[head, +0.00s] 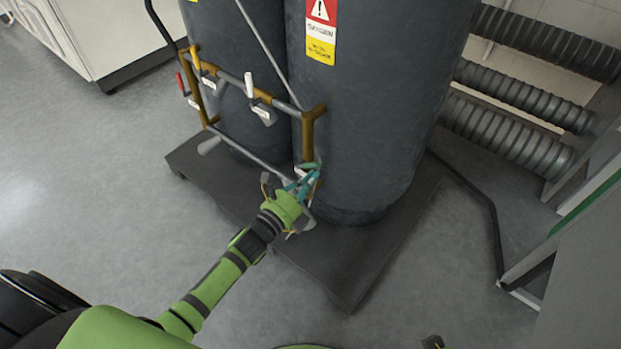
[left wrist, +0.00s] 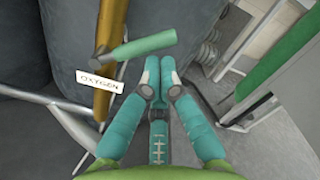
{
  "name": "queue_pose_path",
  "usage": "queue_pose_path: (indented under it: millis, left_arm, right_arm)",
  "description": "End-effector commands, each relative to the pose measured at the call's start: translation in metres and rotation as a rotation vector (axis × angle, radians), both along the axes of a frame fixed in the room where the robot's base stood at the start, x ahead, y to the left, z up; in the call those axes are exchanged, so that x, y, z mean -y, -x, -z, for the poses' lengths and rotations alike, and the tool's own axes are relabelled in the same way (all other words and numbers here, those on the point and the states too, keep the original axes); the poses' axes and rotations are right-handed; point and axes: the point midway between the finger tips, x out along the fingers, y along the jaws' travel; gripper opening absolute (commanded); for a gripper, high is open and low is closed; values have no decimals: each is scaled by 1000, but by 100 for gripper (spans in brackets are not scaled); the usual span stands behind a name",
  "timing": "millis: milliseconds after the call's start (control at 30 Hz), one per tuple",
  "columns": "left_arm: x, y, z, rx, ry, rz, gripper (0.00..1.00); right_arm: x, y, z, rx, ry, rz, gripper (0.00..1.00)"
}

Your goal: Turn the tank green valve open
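The green valve handle (left wrist: 143,47) shows in the left wrist view as a straight green bar on a brass pipe (left wrist: 106,60), with a white tag reading "OXYGEN" (left wrist: 99,81) beside it. My left gripper (left wrist: 158,72) has its teal fingertips together, just below the handle in that picture. I see nothing between the fingertips, and a gap shows between them and the bar. In the head view my left gripper (head: 304,183) is at the lower pipework in front of the right dark tank (head: 375,120). There it overlaps the green handle, which is hard to tell apart.
The tanks stand on a dark platform (head: 350,270). Ribbed grey hoses (head: 510,135) lie at the right. The floor at left is clear.

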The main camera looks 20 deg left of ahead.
Motion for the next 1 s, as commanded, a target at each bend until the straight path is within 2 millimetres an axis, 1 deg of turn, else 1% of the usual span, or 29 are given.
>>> queue_pose_path:
  millis: [33, 167, 267, 400, 567, 633, 867, 1000]
  left_arm:
    - [-1, -1, -5, -4, 19, -2, 0]
    - [-3, -2, -11, -29, 88, -1, 0]
    - [-6, -3, -16, -54, 158, -1, 0]
    - [-10, -5, -24, -97, 277, -1, 0]
    - [-16, -7, -30, -146, 408, -2, 0]
    - [-19, -7, -32, -166, 462, -2, 0]
    - [-26, -10, -36, -215, 601, -1, 0]
    - [-29, -11, -37, -214, 599, -2, 0]
  right_arm:
    - [0, 1, 4, -8, 0, 0, 40]
    - [0, 5, 21, -21, 2, -2, 40]
    - [1, 11, 37, -34, 3, -4, 40]
    - [3, 22, 63, -53, 5, -7, 40]
    - [5, 37, 87, -69, 8, -11, 40]
    - [5, 32, 90, -46, 7, -14, 40]
    - [6, 27, 98, -7, 5, -20, 40]
    - [7, 26, 100, 5, 4, -22, 40]
